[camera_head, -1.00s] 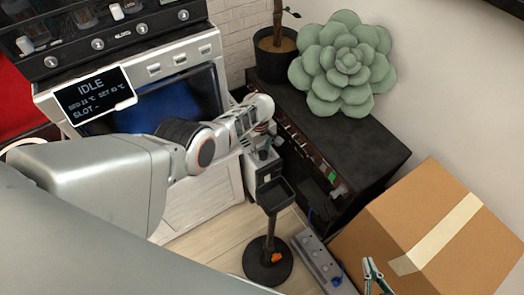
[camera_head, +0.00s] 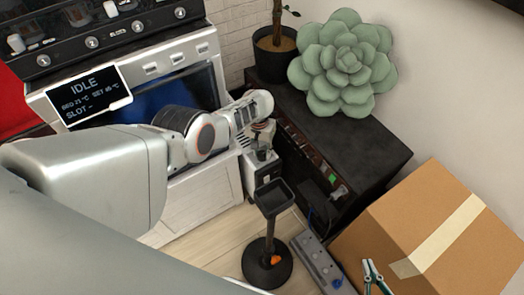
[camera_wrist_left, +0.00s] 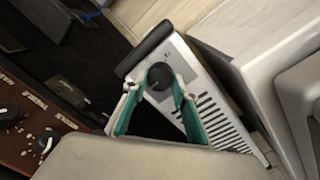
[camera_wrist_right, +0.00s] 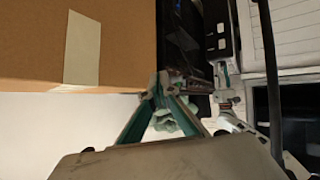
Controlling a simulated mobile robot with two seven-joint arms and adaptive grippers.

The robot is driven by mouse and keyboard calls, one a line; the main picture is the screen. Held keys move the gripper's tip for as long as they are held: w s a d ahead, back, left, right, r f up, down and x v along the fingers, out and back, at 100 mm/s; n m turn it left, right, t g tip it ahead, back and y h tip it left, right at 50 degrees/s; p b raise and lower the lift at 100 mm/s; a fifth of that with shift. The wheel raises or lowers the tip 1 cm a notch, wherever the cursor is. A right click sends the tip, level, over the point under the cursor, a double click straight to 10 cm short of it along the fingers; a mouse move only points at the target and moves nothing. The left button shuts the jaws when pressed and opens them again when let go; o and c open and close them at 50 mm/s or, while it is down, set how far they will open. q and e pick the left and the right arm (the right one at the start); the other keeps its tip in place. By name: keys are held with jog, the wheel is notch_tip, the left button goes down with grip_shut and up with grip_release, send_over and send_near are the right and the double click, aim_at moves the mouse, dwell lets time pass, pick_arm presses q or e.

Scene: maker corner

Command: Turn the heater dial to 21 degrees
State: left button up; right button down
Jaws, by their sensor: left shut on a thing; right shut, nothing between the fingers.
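The heater is a small pale box with a black handle and side vents; it shows in the left wrist view (camera_wrist_left: 215,120) and, partly behind my arm, in the head view (camera_head: 264,177). Its round black dial (camera_wrist_left: 160,76) is on the top panel. My left gripper (camera_wrist_left: 157,88) has its teal fingers on both sides of the dial and is shut on it. Dial markings are too small to read. My right gripper (camera_head: 372,268) is shut and empty beside the cardboard box; its fingertips meet in the right wrist view (camera_wrist_right: 158,86).
A cardboard box (camera_head: 430,230) stands at the right. A dark cabinet (camera_head: 340,140) carries a succulent (camera_head: 343,65) behind the heater. A black stand (camera_head: 267,262) and a power strip (camera_head: 316,262) are in front. A machine with an "IDLE" display (camera_head: 88,95) stands left.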

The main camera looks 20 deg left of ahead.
pick_arm(q)
jog(key=m, duration=0.4)
jog(key=shift+s+f+m, duration=0.1)
jog(key=shift+f+m, duration=0.05)
jog(key=shift+m, duration=0.15)
jog(key=m, duration=0.2)
jog(key=shift+d+m+g+b, duration=0.1)
jog(key=shift+m+g+b, duration=0.2)
jog(key=shift+m+b, duration=0.1)
jog(key=shift+m, duration=0.6)
jog(key=o, duration=1.1)
